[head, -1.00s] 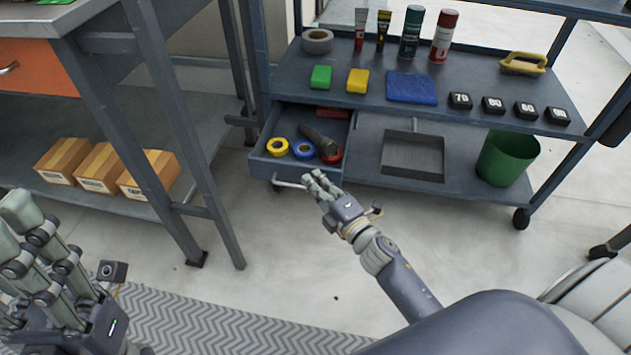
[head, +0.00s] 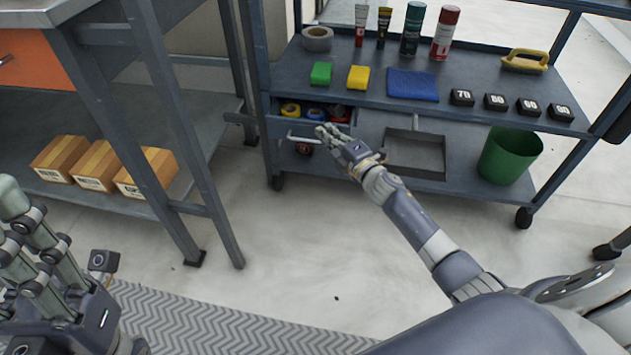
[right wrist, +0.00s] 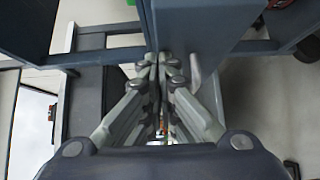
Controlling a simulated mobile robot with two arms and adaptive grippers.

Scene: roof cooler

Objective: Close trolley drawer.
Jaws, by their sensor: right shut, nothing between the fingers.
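The trolley drawer (head: 278,130) is a blue-grey drawer under the left part of the trolley's upper shelf in the head view. It stands partly open, with a narrow gap at the top showing tape rolls (head: 290,110) inside. Its pale bar handle (head: 298,138) is on the front. My right gripper (head: 322,130) is shut and empty at the drawer front, beside the right end of the handle; whether it touches is unclear. Its closed fingers also show in the right wrist view (right wrist: 162,70). My left gripper (head: 45,240) is at the lower left, away from the trolley.
The trolley's upper shelf (head: 450,82) holds tubes, cans, sponges, a blue cloth and numbered black blocks. A grey tray (head: 416,168) and a green bin (head: 508,155) are on its lower shelf. A workbench with cardboard boxes (head: 97,165) stands left. Floor before the trolley is clear.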

